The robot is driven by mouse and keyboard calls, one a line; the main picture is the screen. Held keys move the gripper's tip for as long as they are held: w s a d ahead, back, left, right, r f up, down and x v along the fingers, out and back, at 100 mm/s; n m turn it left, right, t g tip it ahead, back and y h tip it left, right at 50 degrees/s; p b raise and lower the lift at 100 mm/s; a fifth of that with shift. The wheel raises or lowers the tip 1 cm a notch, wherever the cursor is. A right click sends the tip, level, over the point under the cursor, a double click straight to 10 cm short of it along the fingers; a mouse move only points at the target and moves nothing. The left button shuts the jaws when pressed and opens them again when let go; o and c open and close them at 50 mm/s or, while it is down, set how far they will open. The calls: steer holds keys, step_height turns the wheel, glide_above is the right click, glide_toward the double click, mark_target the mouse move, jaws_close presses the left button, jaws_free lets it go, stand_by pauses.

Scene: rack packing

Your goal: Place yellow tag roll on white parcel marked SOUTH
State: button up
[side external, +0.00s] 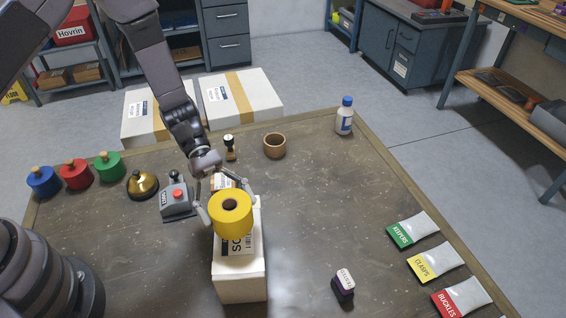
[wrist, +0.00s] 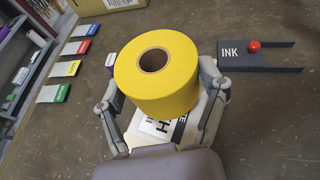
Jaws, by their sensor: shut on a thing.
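The yellow tag roll (side external: 230,213) is held between the fingers of my gripper (side external: 228,205), with its core hole facing up toward the camera. In the wrist view the roll (wrist: 157,75) fills the middle, with one finger of my gripper (wrist: 160,95) on each side. The white parcel (side external: 240,280) stands on the table directly under the roll. Its black lettering is partly covered; "SO" shows in the side view and "TH" in part in the wrist view (wrist: 165,128). I cannot tell whether the roll touches the parcel top.
A grey INK device (side external: 176,200) with a red button and a brass bell (side external: 142,185) stand left of the parcel. A wooden cup (side external: 274,146) and white bottle (side external: 345,115) stand behind.

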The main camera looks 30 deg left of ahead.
mark_target(233, 220)
steer(key=shift+w+d+f, duration=0.1)
steer(key=shift+f, duration=0.85)
steer(key=shift+w+d+f, duration=0.1)
steer(key=shift+f, duration=0.8)
steer(key=o, duration=1.2)
steer(key=shift+f, duration=0.1)
steer(key=shift+c, duration=0.2)
